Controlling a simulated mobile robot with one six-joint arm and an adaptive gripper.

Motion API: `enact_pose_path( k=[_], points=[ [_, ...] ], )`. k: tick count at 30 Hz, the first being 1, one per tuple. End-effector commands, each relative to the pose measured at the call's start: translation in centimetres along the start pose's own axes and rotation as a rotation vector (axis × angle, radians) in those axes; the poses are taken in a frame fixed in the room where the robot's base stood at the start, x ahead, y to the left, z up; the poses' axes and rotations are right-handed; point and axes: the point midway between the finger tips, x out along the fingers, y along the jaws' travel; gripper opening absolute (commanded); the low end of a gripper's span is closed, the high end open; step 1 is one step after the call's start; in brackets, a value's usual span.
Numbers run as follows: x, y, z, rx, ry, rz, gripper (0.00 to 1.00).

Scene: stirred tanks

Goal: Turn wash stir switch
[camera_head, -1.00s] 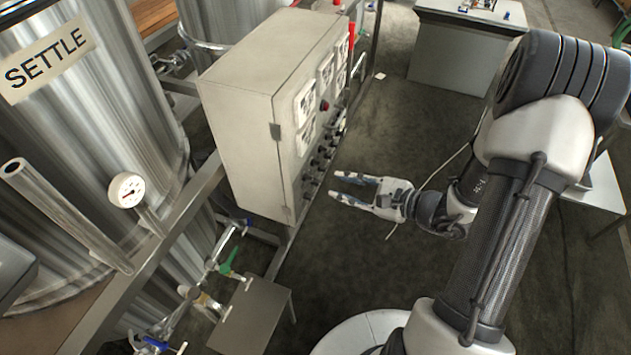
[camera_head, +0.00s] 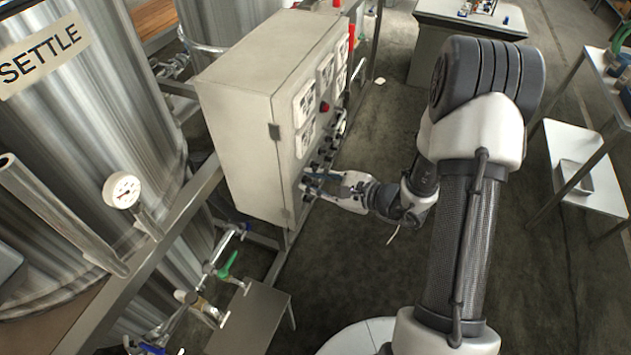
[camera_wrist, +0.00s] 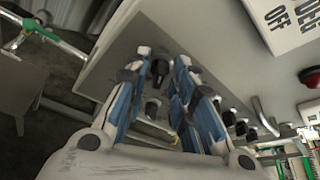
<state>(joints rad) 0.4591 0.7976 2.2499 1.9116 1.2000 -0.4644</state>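The grey control box (camera_head: 235,150) stands left of my arm, with a row of small black switches (camera_head: 321,158) low on its front face. My gripper (camera_head: 306,184) is at the near lower end of that face. In the wrist view my gripper (camera_wrist: 165,70) is open, its blue-grey fingers apart. One black switch (camera_wrist: 160,66) shows between the fingertips; I cannot tell whether they touch it. I cannot read which one is the wash stir switch.
A red button (camera_head: 324,107) and white gauges or labels (camera_head: 305,103) sit higher on the box face. A tank marked SETTLE (camera_head: 90,130), pipework and a green-handled valve (camera_head: 228,264) are at left.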

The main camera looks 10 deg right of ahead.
Motion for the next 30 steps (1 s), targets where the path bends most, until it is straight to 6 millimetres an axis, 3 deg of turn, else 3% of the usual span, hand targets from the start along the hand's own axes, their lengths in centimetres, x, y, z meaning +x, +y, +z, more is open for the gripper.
enact_pose_path(
  k=[9, 30],
  points=[
    [-0.02, 0.0, -0.02, 0.0, 0.0, 0.0, 0.0],
    [-0.09, -0.11, -0.14, 0.08, 0.007, 0.033, 0.0]
  ],
)
